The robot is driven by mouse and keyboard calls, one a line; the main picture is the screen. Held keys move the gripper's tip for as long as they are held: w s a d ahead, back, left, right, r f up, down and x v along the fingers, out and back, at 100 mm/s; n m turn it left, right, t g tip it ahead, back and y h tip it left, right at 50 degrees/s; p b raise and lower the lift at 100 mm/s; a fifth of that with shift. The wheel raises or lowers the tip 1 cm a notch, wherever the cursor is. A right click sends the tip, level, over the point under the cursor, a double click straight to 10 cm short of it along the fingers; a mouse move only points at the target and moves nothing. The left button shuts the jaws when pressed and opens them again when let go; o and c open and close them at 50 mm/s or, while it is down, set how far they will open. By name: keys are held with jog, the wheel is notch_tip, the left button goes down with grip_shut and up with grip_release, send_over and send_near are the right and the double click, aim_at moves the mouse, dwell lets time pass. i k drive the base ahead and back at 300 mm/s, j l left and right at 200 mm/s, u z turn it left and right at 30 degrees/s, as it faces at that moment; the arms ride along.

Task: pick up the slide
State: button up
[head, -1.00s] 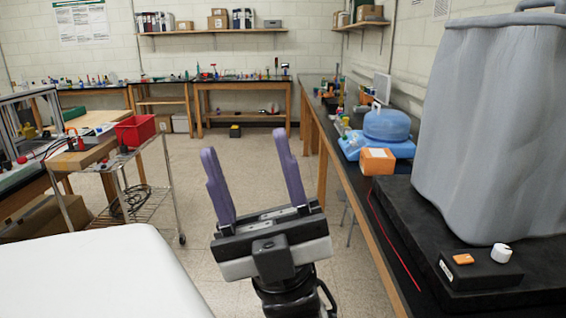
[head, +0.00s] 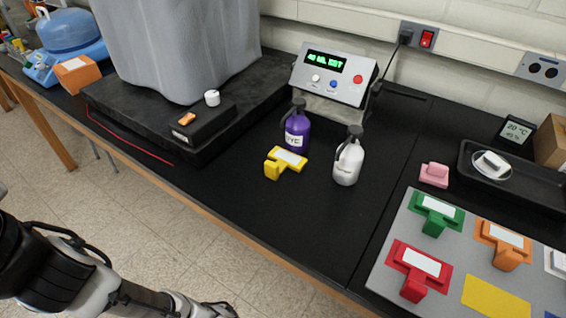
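I cannot tell for certain which thing is the slide. A yellow T-shaped piece with a white label (head: 284,162) lies on the black bench, in front of a purple bottle (head: 297,127) and a white bottle (head: 348,157). Similar green (head: 435,211), red (head: 417,269) and orange (head: 503,244) pieces sit on a grey board (head: 385,257) at the right. The board also has a bare yellow patch (head: 495,302). Part of my arm crosses the lower left. My gripper's fingers are out of view.
A display box (head: 333,78) stands behind the bottles. A black hotplate-like base (head: 150,115) bears a large grey container (head: 180,45) at the left. A pink block (head: 434,174) and a black tray (head: 530,191) are at the right. The front middle of the bench is clear.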

aim_at(284, 158)
jog(key=i+j+z, duration=0.1)
jog(key=j+z, duration=0.9)
jog(key=z, duration=0.15)
jog(key=i+j, duration=0.05)
